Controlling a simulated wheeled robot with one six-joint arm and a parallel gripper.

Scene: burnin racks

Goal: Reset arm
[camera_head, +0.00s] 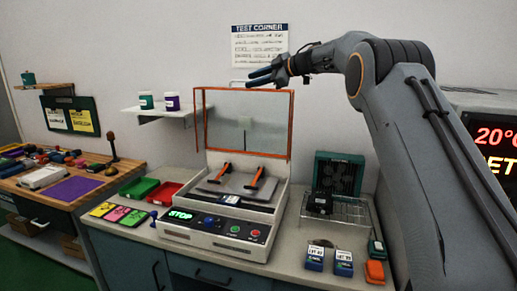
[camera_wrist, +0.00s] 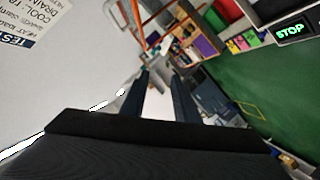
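My gripper (camera_head: 260,77) is raised high in the head view, in front of the wall below the "TEST CORNER" poster (camera_head: 260,45). Its fingers point left, beside the top edge of the orange-framed clear lid. In the wrist view, the two dark fingers (camera_wrist: 160,92) stand apart with a gap between them and nothing in it. No object is held. My arm reaches up from the lower right and bends over to the left.
The test station (camera_head: 215,236) has its orange-framed lid (camera_head: 291,125) standing up, two orange-handled clamps inside and a lit "STOP" display. A wire rack (camera_head: 345,212), small blue units (camera_head: 343,263), a red tray (camera_head: 167,188) and a green tray (camera_head: 138,189) share the bench.

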